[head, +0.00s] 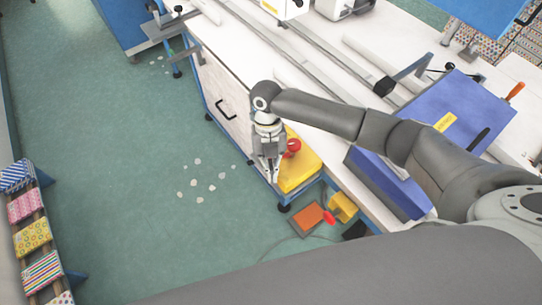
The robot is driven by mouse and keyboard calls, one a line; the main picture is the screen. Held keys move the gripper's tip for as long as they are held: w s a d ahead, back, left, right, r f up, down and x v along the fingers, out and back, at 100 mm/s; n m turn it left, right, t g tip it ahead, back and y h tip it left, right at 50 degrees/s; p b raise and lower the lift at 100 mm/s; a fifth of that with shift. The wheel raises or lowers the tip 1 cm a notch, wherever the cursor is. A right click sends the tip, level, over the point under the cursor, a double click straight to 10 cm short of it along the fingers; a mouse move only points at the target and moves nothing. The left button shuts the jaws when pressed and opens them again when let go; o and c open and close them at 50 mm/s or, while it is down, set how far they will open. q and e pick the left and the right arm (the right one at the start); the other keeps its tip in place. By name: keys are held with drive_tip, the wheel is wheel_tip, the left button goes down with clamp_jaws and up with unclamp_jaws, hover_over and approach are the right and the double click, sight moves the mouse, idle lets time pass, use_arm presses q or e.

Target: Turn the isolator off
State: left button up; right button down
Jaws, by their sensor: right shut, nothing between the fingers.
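The isolator shows as a yellow box (303,171) with a red knob (294,146), low at the end of the workbench cabinet. My right gripper (272,178) points down just left of the red knob, at the left edge of the yellow box. Its fingers are together and hold nothing. I cannot tell whether it touches the knob or the box. The gripper and wrist hide part of the box's left side, and the knob's setting is too small to read. My left gripper is not in view.
A white workbench (240,60) with long rails runs beside my arm. A blue sloped panel (440,130) stands on it at right. An orange pad (308,218) and a yellow piece (342,207) lie below the isolator. Green floor (120,180) is mostly free, with pale scraps (210,188).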

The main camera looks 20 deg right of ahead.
drive_tip(key=shift+w+d+r, duration=0.1)
drive_tip(key=shift+w, duration=0.85)
drive_tip(key=shift+w+p, duration=0.3)
drive_tip(key=shift+w+d, duration=0.1)
drive_tip(key=shift+w, duration=0.1)
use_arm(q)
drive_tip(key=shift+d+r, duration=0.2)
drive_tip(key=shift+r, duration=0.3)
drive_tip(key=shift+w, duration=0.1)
